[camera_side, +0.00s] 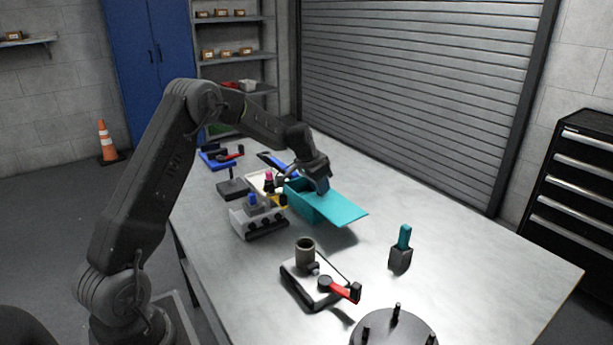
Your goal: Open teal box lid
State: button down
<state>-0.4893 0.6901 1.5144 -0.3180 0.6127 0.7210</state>
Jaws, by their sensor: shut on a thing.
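My gripper (322,188) points down at the lid's inner part, over the box, and is shut. What lies between its fingers is small and partly hidden by the gripper, but it appears to be the lid.
A grey block with knobs (260,222) stands just left of the box. Nearer are a white board (302,283) with a dark cup (305,250) and red-handled tool (345,291), a teal-handled tool in a holder (400,257) and a round plate with pegs (394,330). The table's right side is clear.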

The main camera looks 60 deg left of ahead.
jog(key=shift+d, duration=1.05)
jog(key=c, duration=1)
grip_release()
jog(key=shift+r, duration=0.1)
jog(key=v, duration=1.3)
jog(key=shift+s+r, duration=0.15)
jog(key=shift+r, duration=0.15)
